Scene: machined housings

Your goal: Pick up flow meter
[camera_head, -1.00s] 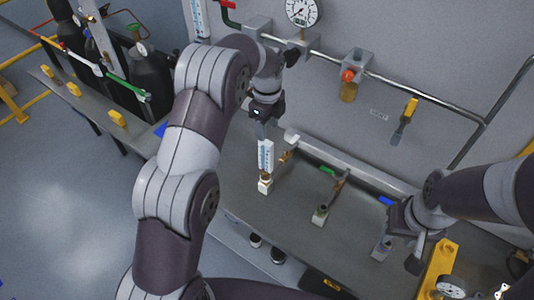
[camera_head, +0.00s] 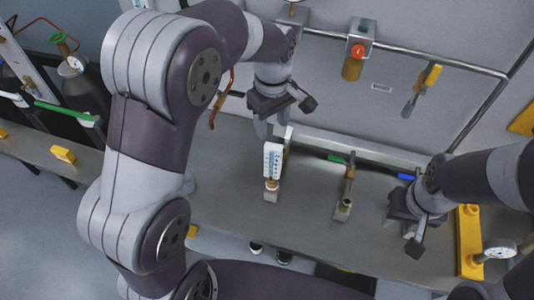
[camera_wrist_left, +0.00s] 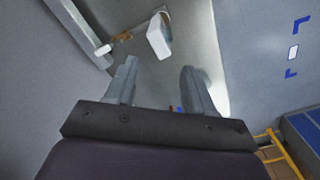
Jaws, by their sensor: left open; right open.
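The flow meter (camera_head: 272,160), a white upright body with blue scale marks and a brass fitting at its foot, stands on the grey bench. A white block with a brass-coloured end, which looks like the flow meter (camera_wrist_left: 159,40), shows just beyond my fingertips in the left wrist view. My left gripper (camera_head: 273,130) is open, just above and behind the meter's top in the head view. Its two fingers (camera_wrist_left: 157,68) are apart with nothing between them. My right gripper (camera_head: 412,228) is open and low over the bench's right part, away from the meter.
A valve fitting with a green handle (camera_head: 338,158) stands right of the meter, and a blue handle (camera_head: 406,177) lies farther right. A yellow bracket (camera_head: 469,242) with a gauge (camera_head: 499,249) is at the right. A pipe (camera_head: 425,60) runs along the wall behind.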

